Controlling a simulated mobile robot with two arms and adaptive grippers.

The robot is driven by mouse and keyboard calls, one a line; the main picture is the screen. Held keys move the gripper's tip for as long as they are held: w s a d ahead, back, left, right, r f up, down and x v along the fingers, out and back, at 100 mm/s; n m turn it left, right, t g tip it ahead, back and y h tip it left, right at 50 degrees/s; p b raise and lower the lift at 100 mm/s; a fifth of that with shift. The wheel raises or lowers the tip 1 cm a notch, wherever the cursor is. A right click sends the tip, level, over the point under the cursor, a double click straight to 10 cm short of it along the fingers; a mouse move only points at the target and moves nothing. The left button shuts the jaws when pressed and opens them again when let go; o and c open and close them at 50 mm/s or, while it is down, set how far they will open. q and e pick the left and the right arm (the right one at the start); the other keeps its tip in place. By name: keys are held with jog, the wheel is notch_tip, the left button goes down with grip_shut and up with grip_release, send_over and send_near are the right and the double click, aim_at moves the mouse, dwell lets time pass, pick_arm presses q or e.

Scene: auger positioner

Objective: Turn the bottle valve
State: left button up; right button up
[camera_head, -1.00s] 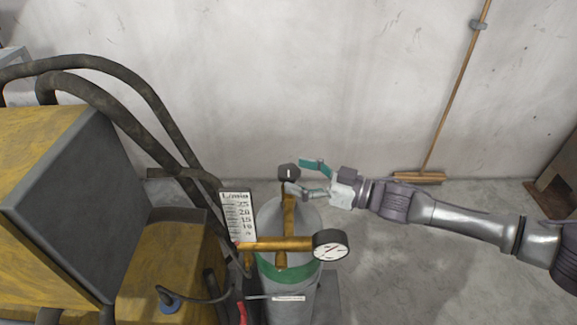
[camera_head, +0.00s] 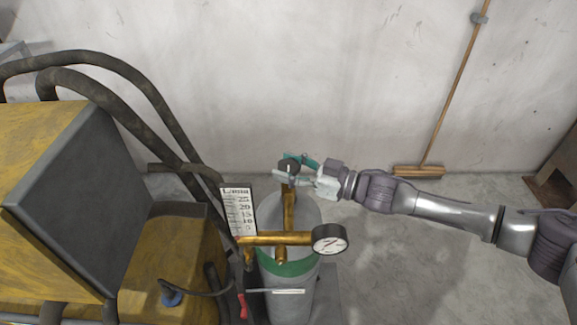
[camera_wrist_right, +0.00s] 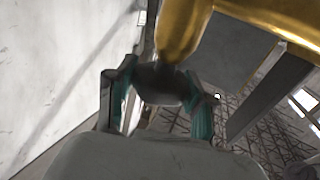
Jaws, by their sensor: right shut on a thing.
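The bottle valve (camera_head: 289,166) is a dark round knob at the top of a brass pipe (camera_head: 289,208) on the grey gas bottle (camera_head: 300,285) with a green band. My right gripper (camera_head: 290,168) comes in from the right and is shut on the knob, with one teal finger on its far side and one on its near side. In the right wrist view the dark knob (camera_wrist_right: 162,84) sits between the two teal fingers, with the brass pipe (camera_wrist_right: 182,28) beyond it. My left gripper is not in view.
A yellow machine (camera_head: 50,190) with thick black hoses (camera_head: 140,95) stands at the left. A broom (camera_head: 420,171) leans on the wall.

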jog(key=shift+w+f+n+g+y+b, duration=0.1)
jog(key=shift+n+g+y+b, duration=0.3)
jog(key=shift+n+g+b, duration=0.55)
jog(key=n+g+b, duration=0.2)
jog(key=g+b, duration=0.2)
jog(key=n+g+b, duration=0.3)
jog(key=g+b, duration=0.1)
jog(key=b, duration=0.1)
jog(key=n+g+h+b, duration=0.1)
jog(key=n+g+b, duration=0.2)
jog(key=g+b, duration=0.1)
jog(key=shift+f+g+b, duration=0.15)
jog(key=shift+g+b, duration=0.2)
jog(key=shift+b, duration=0.05)
jog(key=shift+r+n+g+h+b, duration=0.2)
jog(key=shift+n+g+h+b, duration=0.25)
jog(key=shift+g+b, duration=0.35)
jog(key=shift+r, duration=0.1)
jog(key=o, duration=1.1)
jog(key=shift+o, duration=0.2)
